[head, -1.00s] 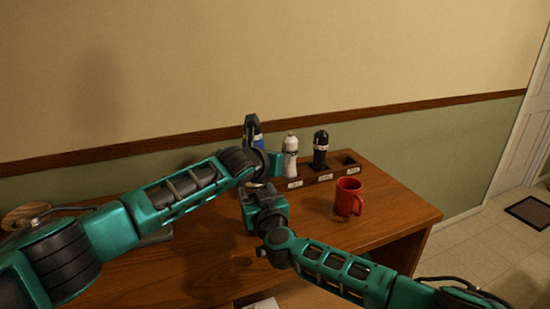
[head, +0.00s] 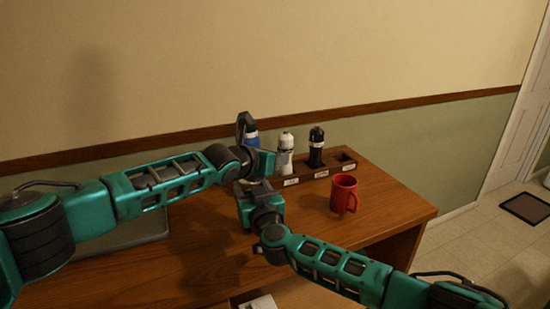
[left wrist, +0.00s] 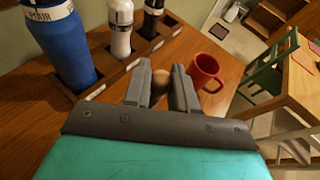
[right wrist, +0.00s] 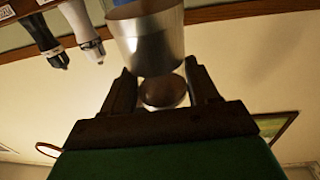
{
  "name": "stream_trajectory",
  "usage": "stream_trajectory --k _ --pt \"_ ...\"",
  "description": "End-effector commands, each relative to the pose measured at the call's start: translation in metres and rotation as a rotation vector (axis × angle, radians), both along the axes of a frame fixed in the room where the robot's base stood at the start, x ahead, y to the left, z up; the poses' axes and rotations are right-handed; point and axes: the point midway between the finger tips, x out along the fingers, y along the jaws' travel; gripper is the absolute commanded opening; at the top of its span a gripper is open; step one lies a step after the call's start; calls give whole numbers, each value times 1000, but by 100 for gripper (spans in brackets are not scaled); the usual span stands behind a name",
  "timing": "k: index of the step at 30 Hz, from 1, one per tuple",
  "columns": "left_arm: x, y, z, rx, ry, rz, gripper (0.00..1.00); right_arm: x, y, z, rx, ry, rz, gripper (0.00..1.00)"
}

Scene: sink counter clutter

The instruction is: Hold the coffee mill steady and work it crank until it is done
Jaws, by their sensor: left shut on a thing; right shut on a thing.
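The coffee mill shows in the right wrist view as a shiny metal cylinder (right wrist: 147,42) with a brown round part (right wrist: 163,92) between the fingers. My right gripper (right wrist: 163,88) is shut on the mill; in the head view its hand (head: 260,205) is low over the desk. My left gripper (left wrist: 160,80) is shut on a round wooden knob (left wrist: 160,77), seemingly the crank's. In the head view the left hand (head: 264,162) is just above the right one. The arms hide the mill and the crank arm there.
A wooden rack (head: 320,175) at the back holds blue (left wrist: 52,42), white (head: 286,152) and black (head: 316,148) bottles; its right slot is empty. A red mug (head: 344,192) stands to the right on the desk. A grey flat item (head: 125,245) lies at left.

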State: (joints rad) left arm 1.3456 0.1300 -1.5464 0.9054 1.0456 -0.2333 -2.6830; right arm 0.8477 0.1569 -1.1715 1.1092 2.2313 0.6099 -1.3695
Motion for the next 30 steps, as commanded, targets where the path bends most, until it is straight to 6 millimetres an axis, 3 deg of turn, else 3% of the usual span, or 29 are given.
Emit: stream_trajectory --k 1,2,9,20,30 --pt "0 1 -3 2 4 2 0 1 -3 -3 -3 4 -7 14" --pt "0 1 -3 2 4 2 27 1 -3 -3 -3 4 -7 14" --pt "0 1 -1 1 2 2 48 1 -3 -3 -3 4 -6 14" --pt "-3 3 1 1 3 0 48 0 -2 -3 -3 4 -4 14" --pt "-28 26 13 1 1 1 48 0 -2 -3 -2 6 -3 14"
